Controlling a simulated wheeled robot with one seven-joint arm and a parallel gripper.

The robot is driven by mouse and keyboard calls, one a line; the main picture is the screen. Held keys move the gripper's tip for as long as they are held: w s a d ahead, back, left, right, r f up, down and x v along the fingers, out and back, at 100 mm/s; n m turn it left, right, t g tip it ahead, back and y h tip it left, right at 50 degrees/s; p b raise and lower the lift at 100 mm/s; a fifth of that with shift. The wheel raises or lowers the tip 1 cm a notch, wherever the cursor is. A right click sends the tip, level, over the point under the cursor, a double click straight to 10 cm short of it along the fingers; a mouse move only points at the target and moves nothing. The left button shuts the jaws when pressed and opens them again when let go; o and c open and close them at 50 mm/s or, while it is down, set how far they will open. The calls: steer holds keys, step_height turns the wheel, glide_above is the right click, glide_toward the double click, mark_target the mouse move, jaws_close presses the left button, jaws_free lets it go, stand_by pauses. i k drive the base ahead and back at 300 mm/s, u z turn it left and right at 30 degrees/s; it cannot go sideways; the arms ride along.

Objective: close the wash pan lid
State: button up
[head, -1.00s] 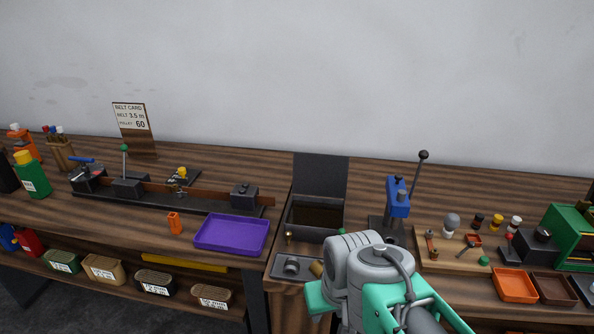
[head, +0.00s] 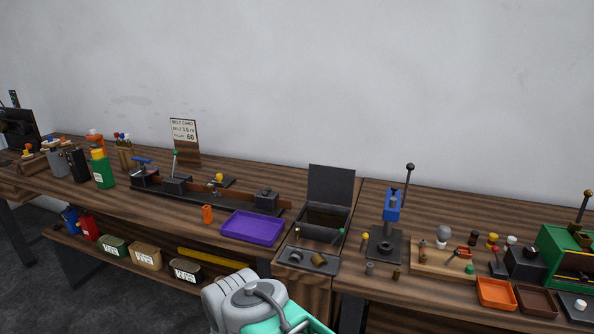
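The wash pan (head: 322,222) is a dark grey box on the bench, right of the purple tray. Its lid (head: 331,185) stands upright at the back edge, so the pan is open and its brownish inside shows. A small green-tipped part (head: 340,233) is at the pan's front right. My arm shows at the bottom of the head view, in front of the bench and below the pan. My gripper's fingers are outside the picture.
A purple tray (head: 253,228) lies left of the pan. A dark plate with small parts (head: 296,256) sits in front of it. A blue press with a tall lever (head: 391,209) stands to the right. A wooden tray (head: 432,257) and orange tray (head: 496,293) are farther right.

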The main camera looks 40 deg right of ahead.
mark_target(332, 184)
steer(key=u, duration=0.5)
steer(key=i, duration=2.2)
steer(key=z, duration=0.55)
